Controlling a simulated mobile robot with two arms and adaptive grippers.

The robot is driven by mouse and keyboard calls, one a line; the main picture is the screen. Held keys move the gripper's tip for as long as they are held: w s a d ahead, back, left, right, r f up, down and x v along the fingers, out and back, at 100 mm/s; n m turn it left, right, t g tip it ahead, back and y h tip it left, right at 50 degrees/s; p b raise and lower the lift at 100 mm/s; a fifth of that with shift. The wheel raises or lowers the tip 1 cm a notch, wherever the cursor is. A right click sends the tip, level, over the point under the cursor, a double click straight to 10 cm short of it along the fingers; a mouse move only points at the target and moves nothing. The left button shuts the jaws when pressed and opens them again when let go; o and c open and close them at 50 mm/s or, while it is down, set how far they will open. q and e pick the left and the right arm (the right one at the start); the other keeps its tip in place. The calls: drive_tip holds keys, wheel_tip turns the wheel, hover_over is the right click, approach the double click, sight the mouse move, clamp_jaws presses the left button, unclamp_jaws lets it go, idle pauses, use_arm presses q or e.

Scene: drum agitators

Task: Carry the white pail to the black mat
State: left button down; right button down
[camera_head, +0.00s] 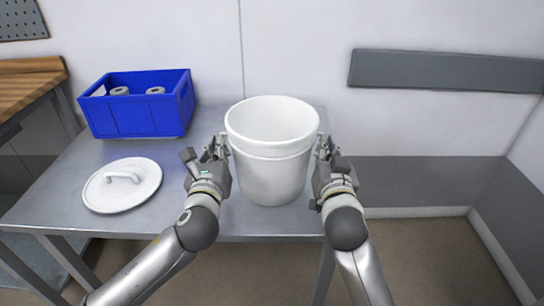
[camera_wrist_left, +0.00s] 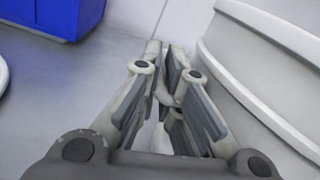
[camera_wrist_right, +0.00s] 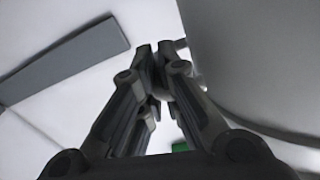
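The white pail (camera_head: 272,165) is upright and open-topped, over the right part of the metal table, between my two grippers. I cannot tell whether its base touches the table. My left gripper (camera_head: 217,148) is at its left side below the rim; in the left wrist view the fingers (camera_wrist_left: 166,52) are nearly together around a small pale part beside the pail wall (camera_wrist_left: 245,75). My right gripper (camera_head: 323,148) is at its right side; its fingers (camera_wrist_right: 155,52) are also nearly together beside the pail wall (camera_wrist_right: 250,60). No black mat shows in any view.
The metal table (camera_head: 75,208) also bears a blue crate (camera_head: 140,116) with rolls at the back left and a round white lid (camera_head: 122,187) at the front left. A wooden-topped bench (camera_head: 28,82) stands far left. The floor (camera_head: 430,255) to the right looks clear.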

use_arm(q)
drive_tip(key=shift+r, duration=0.1)
